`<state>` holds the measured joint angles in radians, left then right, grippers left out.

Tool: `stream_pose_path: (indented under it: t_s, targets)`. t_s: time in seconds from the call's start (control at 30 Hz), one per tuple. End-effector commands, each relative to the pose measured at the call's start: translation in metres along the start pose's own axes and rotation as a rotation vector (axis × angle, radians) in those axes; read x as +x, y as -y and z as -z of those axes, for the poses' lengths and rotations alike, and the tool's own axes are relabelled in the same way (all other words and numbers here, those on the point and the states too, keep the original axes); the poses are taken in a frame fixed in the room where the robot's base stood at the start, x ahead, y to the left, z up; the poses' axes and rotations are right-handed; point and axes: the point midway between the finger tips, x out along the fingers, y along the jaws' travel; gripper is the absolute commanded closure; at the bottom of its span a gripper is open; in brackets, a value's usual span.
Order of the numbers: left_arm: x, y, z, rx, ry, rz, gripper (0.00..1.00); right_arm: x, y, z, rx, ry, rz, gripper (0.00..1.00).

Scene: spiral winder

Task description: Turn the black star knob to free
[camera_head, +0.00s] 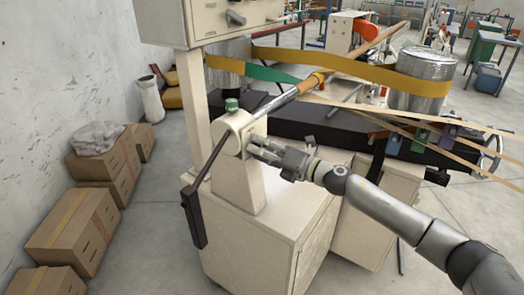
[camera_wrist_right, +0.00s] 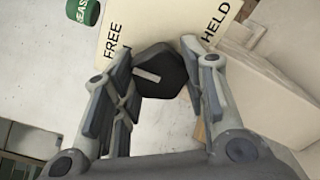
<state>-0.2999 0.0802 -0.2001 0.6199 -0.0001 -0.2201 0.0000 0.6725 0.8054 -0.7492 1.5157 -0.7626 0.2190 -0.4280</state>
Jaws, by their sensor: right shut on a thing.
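The black star knob (camera_wrist_right: 162,72) sits between the two fingers of my right gripper (camera_wrist_right: 162,82) in the right wrist view. My right gripper is shut on it. A pale pointer mark on the knob runs towards the left, on the FREE side. Behind the knob is a cream label plate (camera_wrist_right: 160,22) with FREE at left and HELD at right. In the head view my right gripper (camera_head: 257,147) is at the side of the cream winder head (camera_head: 226,138), and its fingers hide the knob. My left gripper is not in view.
A long mandrel (camera_head: 298,90) with yellow and green belts runs to the back right. Cardboard boxes (camera_head: 70,232) line the left wall.

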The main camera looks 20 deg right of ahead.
Motion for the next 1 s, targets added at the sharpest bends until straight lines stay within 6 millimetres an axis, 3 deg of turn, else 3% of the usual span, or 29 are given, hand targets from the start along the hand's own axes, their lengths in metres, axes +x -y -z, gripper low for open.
stream_pose_path:
  t_s: [0.33,0.37,0.53,0.87,1.0]
  targets:
    - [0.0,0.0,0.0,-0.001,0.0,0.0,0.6,0.0,0.002,0.003,-0.001,-0.005,0.002,0.84]
    - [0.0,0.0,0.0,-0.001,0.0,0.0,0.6,0.0,0.002,0.003,-0.001,-0.005,0.002,0.59]
    - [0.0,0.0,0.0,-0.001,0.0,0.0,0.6,0.0,0.001,0.002,-0.001,-0.004,0.002,0.39]
    - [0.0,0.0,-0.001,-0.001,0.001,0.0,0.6,-0.001,0.001,0.001,-0.001,-0.002,0.001,0.39]
    - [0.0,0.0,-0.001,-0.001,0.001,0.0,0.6,-0.012,0.002,0.001,-0.001,-0.002,0.003,0.39]
